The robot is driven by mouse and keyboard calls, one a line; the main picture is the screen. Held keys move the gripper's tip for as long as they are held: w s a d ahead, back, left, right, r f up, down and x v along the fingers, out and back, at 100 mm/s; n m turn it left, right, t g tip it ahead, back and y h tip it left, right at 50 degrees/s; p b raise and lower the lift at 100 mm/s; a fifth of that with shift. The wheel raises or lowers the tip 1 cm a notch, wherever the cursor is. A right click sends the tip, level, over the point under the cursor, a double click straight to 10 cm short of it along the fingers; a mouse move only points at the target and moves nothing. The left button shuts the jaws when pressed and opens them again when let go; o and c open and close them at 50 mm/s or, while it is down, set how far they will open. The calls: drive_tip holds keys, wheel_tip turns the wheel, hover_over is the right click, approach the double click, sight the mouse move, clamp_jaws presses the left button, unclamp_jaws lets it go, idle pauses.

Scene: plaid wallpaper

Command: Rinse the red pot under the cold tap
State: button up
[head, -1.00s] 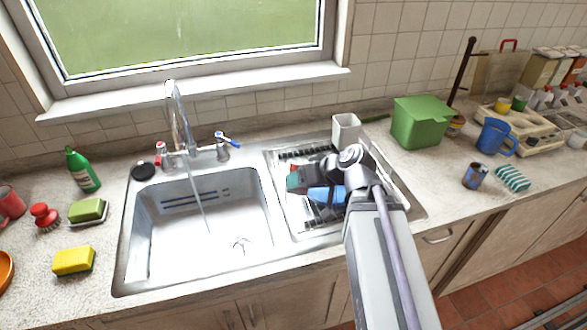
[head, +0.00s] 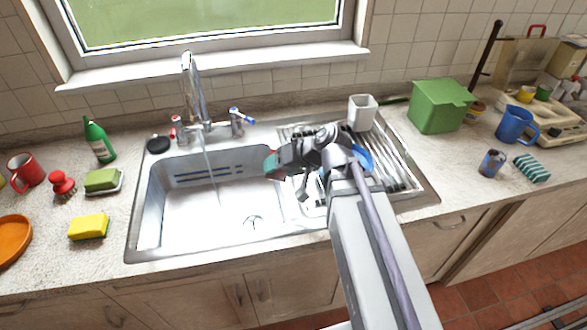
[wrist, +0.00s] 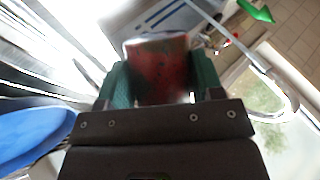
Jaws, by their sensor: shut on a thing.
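The red pot (wrist: 160,65) shows in the wrist view between the two green fingers of my gripper (wrist: 163,88), which is shut on it. In the head view my gripper (head: 274,166) is over the right edge of the sink basin (head: 190,225), and the pot is mostly hidden behind it. The chrome tap (head: 192,85) has a thin stream of water (head: 208,165) falling into the basin. The pot is to the right of this stream, apart from it. The cold handle, blue-tipped (head: 240,116), is right of the spout; the red-tipped handle (head: 177,130) is left.
A drainboard rack (head: 395,165) with a white cup (head: 362,112) and a blue dish (head: 361,157) lies right of the basin. A green bottle (head: 99,138), a soap dish (head: 103,181) and a yellow sponge (head: 89,226) stand to the left. The basin looks clear.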

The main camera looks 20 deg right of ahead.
drive_tip(key=w+a+f+b, duration=0.2)
drive_tip(key=w+a, duration=0.3)
drive_tip(key=a, duration=0.4)
drive_tip(key=w+a+f+b, duration=0.3)
drive_tip(key=w+a, duration=0.3)
drive_tip(key=a, duration=0.3)
drive_tip(key=shift+a+f, duration=0.25)
drive_tip(key=shift+a, duration=0.15)
drive_tip(key=shift+d, duration=0.1)
drive_tip(key=shift+w+d, duration=0.2)
drive_tip(key=shift+d, duration=0.2)
drive_tip(key=shift+s+a, duration=0.2)
drive_tip(key=shift+a, duration=0.3)
drive_tip(key=shift+w+d, duration=0.1)
drive_tip(key=shift+d, duration=0.05)
drive_tip(key=shift+w+d, duration=0.1)
drive_tip(key=shift+d, duration=0.25)
idle(0.4)
